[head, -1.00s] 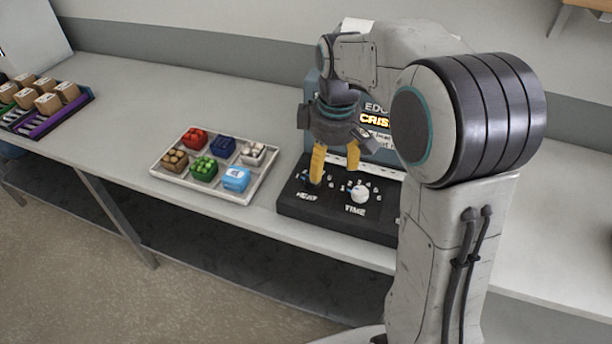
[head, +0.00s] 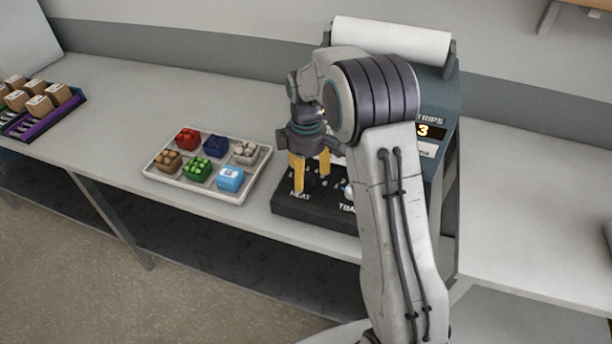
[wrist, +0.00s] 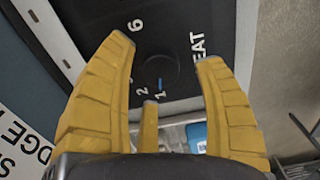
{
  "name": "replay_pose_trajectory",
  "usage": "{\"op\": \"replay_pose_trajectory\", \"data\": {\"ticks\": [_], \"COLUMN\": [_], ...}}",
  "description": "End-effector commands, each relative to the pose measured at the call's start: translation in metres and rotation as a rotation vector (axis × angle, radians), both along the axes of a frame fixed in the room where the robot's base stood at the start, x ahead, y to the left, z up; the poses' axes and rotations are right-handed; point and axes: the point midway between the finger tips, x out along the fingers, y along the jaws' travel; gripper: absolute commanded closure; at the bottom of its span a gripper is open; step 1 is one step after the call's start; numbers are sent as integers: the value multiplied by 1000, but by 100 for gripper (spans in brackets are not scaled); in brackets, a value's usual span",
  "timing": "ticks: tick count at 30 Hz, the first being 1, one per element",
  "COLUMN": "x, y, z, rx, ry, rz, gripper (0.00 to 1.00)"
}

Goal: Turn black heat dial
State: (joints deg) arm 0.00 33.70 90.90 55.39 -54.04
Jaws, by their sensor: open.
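The black heat dial (wrist: 158,72) shows in the wrist view, dark on a dark panel, with a small blue mark at its edge toward the numbers 1 and 2. The word HEAT is printed beside it. My gripper (wrist: 164,52) is open, its yellow fingers spread on either side of the dial; I cannot tell whether they touch it. In the head view my gripper (head: 311,178) points down over the HEAT side of the black control panel (head: 318,213). There the fingers hide the heat dial. The white time dial (head: 349,189) is partly hidden by my arm.
A pale tray (head: 203,192) with several small coloured boxes stands left of the panel. A blue-grey machine (head: 448,110) with a white roll (head: 390,38) stands behind my arm. A purple-edged rack (head: 48,122) of brown boxes is at far left. The right counter (head: 540,190) is mostly clear.

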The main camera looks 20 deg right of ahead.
Motion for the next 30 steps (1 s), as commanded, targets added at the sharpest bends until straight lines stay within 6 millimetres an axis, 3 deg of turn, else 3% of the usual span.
{"op": "replay_pose_trajectory", "data": {"ticks": [6, 18, 30], "x": [0, 0, 0], "y": [0, 0, 0], "z": [-15, -18, -18], "rx": [0, 0, 0], "ry": [1, 0, 0], "rz": [-1, -1, -1], "gripper": [36, 36, 71]}}
